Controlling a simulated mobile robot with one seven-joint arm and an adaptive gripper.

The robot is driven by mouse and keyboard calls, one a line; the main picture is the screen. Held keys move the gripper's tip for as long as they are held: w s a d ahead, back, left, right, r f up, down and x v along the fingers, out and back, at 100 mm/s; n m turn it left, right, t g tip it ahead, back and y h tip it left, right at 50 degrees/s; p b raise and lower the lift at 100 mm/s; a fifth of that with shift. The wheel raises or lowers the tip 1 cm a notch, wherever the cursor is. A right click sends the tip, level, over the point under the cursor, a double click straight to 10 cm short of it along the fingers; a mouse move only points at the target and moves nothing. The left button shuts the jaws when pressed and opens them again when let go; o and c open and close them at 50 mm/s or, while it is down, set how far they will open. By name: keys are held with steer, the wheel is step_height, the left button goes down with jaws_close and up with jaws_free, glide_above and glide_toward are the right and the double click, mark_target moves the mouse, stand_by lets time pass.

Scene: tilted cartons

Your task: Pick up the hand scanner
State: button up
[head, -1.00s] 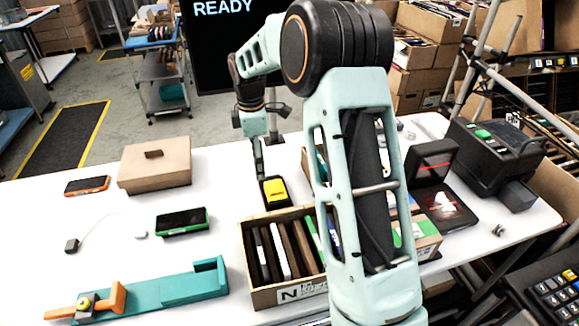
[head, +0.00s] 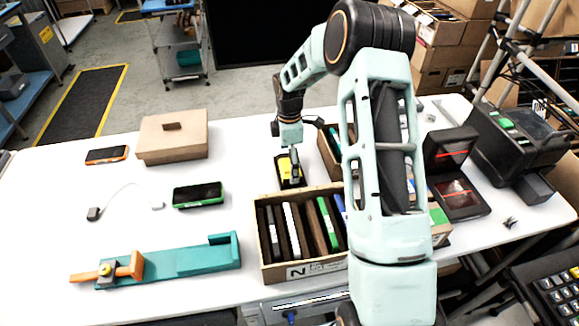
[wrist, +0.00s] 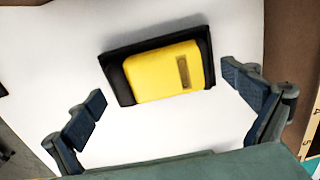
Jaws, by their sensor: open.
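The hand scanner appears to be the yellow block with a black base (head: 284,167), lying on the white table behind the open carton. In the wrist view the yellow and black scanner (wrist: 165,72) lies slightly tilted in the picture, between and beyond my fingertips. My gripper (head: 293,163) is open above it, pointing down, and hides part of it in the head view. In the wrist view the two fingers of my gripper (wrist: 163,90) are spread to either side of the scanner, with white table showing between each finger and it.
A carton of upright items (head: 262,240) stands just in front, and another carton (head: 327,152) stands close on the right. A green-edged handheld (head: 198,195), an orange-edged handheld (head: 107,155), a lidded brown box (head: 172,142) and a teal fixture (head: 180,263) lie left.

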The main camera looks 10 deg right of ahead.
steer(key=shift+f, duration=0.75)
steer(key=shift+c, duration=0.4)
steer(key=c, duration=0.7)
steer(key=shift+c, duration=0.2)
